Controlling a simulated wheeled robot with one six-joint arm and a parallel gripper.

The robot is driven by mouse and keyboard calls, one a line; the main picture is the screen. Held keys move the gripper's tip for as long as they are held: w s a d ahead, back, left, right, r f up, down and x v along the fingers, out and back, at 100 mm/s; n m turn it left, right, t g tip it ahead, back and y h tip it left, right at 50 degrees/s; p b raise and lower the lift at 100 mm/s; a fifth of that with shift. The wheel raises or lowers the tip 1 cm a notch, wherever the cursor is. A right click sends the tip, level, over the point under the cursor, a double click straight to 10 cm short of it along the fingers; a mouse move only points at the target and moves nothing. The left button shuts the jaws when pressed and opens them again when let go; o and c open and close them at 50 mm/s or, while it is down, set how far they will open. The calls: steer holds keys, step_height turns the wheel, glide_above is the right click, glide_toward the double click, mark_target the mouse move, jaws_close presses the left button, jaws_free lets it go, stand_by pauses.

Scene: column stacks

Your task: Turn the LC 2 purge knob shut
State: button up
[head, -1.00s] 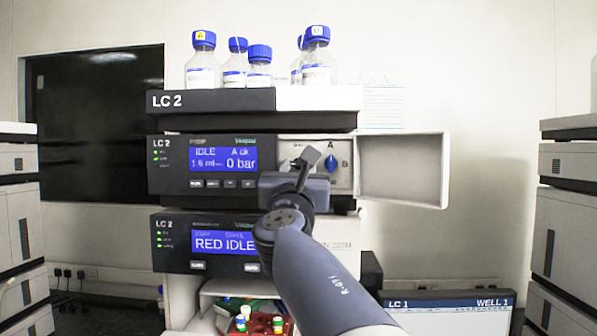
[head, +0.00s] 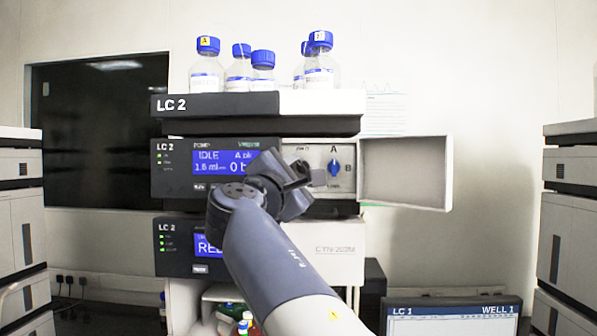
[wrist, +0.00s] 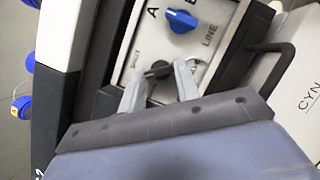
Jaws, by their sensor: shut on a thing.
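The LC 2 pump module (head: 172,186) has its door open, showing a pale valve panel (head: 346,152). The purge knob (wrist: 160,67) is small and dark; it shows in the wrist view on the panel, below the blue selector knob (wrist: 181,20). The blue knob also shows in the head view (head: 335,167), between the A and B marks. My gripper (wrist: 158,76) is shut on the purge knob, one grey finger on each side. In the head view my gripper (head: 316,176) reaches the panel from the left and hides the purge knob. The knob's turn angle is unclear.
The open door (head: 405,173) sticks out right of the panel. Blue-capped bottles (head: 320,72) stand on top of the stack. A lower LC 2 module (head: 180,247) sits beneath. A dark bracket (wrist: 272,48) lies right of the panel. A monitor (head: 450,316) stands at lower right.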

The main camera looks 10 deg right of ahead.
steer(key=m, duration=0.2)
steer(key=m+g+p, duration=0.1)
steer(key=m, duration=0.1)
steer(key=m+g+p, duration=0.1)
steer(key=shift+a+r+m, duration=0.1)
steer(key=shift+r+m, duration=0.2)
steer(key=shift+m, duration=0.1)
steer(key=shift+m+g+p, duration=0.45)
steer(key=shift+m+g, duration=0.05)
steer(key=shift+m, duration=0.6)
steer(key=o, duration=0.7)
steer(key=shift+y, duration=0.3)
steer(key=b+v, duration=0.2)
steer(key=v, duration=0.8)
steer(key=shift+s+a, duration=0.25)
steer(key=shift+s, duration=0.05)
